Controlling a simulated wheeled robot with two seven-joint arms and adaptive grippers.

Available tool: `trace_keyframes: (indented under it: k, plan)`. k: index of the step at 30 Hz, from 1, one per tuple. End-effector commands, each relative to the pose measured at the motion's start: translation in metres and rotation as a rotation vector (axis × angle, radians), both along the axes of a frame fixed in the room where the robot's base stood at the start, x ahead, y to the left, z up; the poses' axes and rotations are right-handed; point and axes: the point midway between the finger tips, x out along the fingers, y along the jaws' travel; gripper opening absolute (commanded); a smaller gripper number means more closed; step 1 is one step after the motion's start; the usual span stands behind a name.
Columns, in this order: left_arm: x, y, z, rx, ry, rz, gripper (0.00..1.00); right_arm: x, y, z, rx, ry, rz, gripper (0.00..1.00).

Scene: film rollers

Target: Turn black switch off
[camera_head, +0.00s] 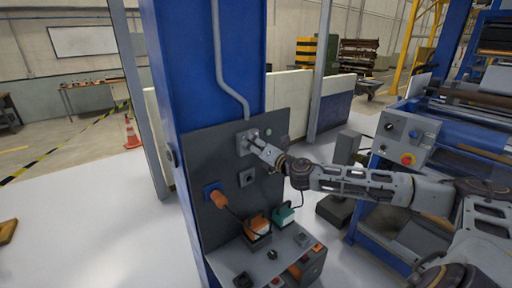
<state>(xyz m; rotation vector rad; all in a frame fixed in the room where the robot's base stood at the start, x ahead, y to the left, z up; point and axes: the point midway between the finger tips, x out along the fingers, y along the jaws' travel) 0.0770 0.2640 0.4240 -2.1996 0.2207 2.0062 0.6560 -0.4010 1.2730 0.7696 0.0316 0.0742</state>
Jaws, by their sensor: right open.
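A dark grey panel (226,149) is mounted on the blue column, with a grey switch box (243,141) near its top. My right gripper (258,145) reaches in from the right, with its fingertips at this box. The gripper is open, and it partly covers the box front. I cannot tell whether the fingers touch it. Below it on the panel is a small dark square fixture with a black centre (247,177). Black knobs also show on the sloped lower box, one of them at the front left (243,280). I cannot tell any switch's position. My left gripper is out of view.
An orange plug (219,200) sits by a blue socket (210,188), its cable running to the lower box (225,261). Orange and green connectors (283,215) stand on that box. A roller machine with a control box (405,138) is at right.

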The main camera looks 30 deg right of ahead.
Motion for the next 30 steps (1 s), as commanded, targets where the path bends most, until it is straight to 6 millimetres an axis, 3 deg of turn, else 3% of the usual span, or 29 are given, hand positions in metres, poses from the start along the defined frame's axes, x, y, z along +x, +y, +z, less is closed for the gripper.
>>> trace_keyframes:
  k: [13, 30]
  plan:
    - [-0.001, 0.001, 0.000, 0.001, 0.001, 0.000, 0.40, -0.004, -0.002, 0.001, -0.001, -0.001, -0.004, 0.75]
    - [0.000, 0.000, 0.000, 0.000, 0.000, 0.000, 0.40, -0.026, -0.002, 0.000, -0.003, 0.001, 0.000, 0.75]
